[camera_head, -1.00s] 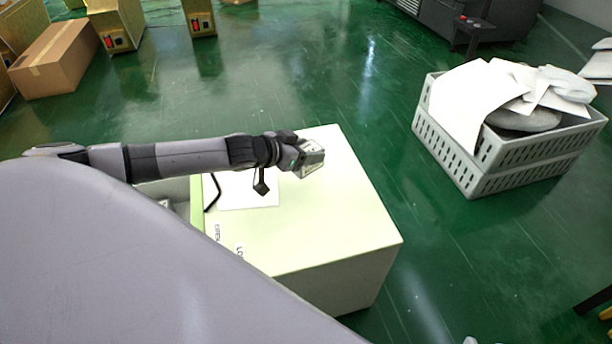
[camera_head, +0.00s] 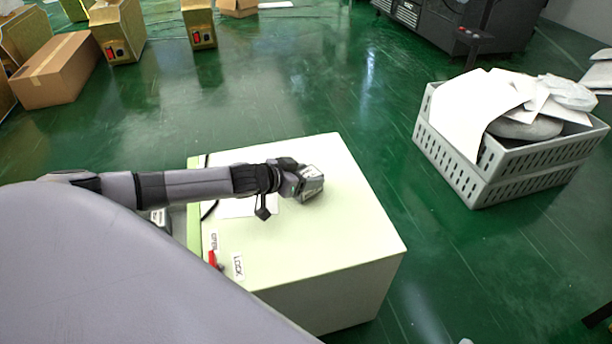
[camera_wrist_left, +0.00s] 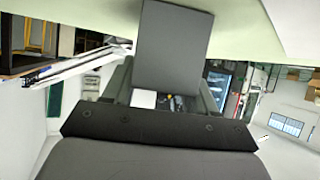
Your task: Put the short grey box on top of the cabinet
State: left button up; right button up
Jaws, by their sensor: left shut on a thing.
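The cabinet (camera_head: 335,235) is a pale cream box with a light green left edge, in the middle of the head view. My left gripper (camera_head: 307,184) is over the cabinet's top, towards its far part. In the left wrist view, the gripper (camera_wrist_left: 165,98) is shut on a plain dark grey box (camera_wrist_left: 170,45). The box's far end overlaps the pale cabinet surface (camera_wrist_left: 235,30); I cannot tell whether they touch. In the head view I cannot clearly separate the box from the gripper. My right gripper is not in view.
A red handle (camera_head: 214,260) and lettered labels are on the cabinet's near left. A white sheet (camera_head: 236,208) lies under my forearm. A grey crate (camera_head: 500,165) with papers stands right, a cardboard box (camera_head: 55,70) far left. The cabinet top's near right is clear.

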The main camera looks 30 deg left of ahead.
pick_arm(q)
jog(key=o, duration=1.1)
jog(key=shift+o, duration=0.2)
jog(key=shift+s+a+r, duration=0.1)
jog(key=shift+s+r, duration=0.15)
jog(key=shift+s, duration=0.1)
jog(key=p+v, duration=0.4)
jog(key=v, duration=0.7)
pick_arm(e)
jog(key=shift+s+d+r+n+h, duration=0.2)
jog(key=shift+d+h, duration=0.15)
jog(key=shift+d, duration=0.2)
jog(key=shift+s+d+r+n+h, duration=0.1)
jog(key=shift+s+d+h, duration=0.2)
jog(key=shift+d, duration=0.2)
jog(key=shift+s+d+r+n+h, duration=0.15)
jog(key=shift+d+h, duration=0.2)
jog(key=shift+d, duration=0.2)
